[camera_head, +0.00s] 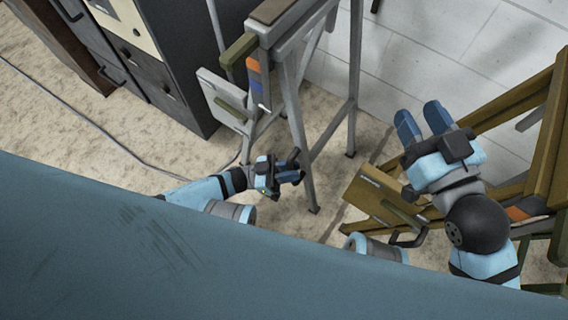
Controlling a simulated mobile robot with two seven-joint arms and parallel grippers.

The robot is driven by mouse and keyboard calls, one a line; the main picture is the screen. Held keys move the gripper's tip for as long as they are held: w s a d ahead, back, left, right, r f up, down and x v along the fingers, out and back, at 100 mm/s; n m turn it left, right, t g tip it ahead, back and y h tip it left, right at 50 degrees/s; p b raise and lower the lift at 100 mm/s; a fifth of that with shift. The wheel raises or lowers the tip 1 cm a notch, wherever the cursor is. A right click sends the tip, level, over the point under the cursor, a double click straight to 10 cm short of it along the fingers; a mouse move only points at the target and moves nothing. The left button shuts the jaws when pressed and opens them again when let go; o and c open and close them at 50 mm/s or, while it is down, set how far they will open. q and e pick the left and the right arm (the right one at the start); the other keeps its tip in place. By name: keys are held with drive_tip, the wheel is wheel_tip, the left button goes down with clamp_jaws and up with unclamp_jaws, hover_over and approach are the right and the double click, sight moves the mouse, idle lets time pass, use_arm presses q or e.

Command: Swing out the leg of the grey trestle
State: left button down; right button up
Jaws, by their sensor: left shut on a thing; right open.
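The grey trestle (357,72) stands upright at the top middle, with a green-brown block and an orange and blue tag at its near end. My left gripper (296,167) is low beside its near leg (297,120). The gripper is shut, and what it holds appears to be this leg, though the fingers hide the contact.
A yellow-brown trestle (545,140) with a panel (385,196) stands at the right, partly behind my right arm. Dark cabinets (160,50) stand at the upper left. A cable (100,133) crosses the floor. Bare floor (325,185) lies right of the grey trestle's near leg.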

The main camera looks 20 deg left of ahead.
use_arm(q)
drive_tip(key=shift+s+d, duration=0.2)
drive_tip(key=shift+d, duration=0.15)
drive_tip(key=c, duration=1.1)
unclamp_jaws()
drive_tip(key=shift+o, duration=0.2)
use_arm(e)
drive_tip(key=shift+r, duration=0.1)
use_arm(q)
drive_tip(key=shift+a, duration=0.2)
drive_tip(key=p+v, duration=0.2)
drive_tip(key=v, duration=1.1)
drive_tip(key=shift+a+f, duration=0.15)
drive_tip(key=shift+a, duration=0.05)
use_arm(e)
drive_tip(key=shift+s+a+f+m+g, duration=0.3)
drive_tip(key=shift+s+m, duration=0.25)
drive_tip(key=shift+m, duration=0.25)
drive_tip(key=shift+w+r, duration=0.1)
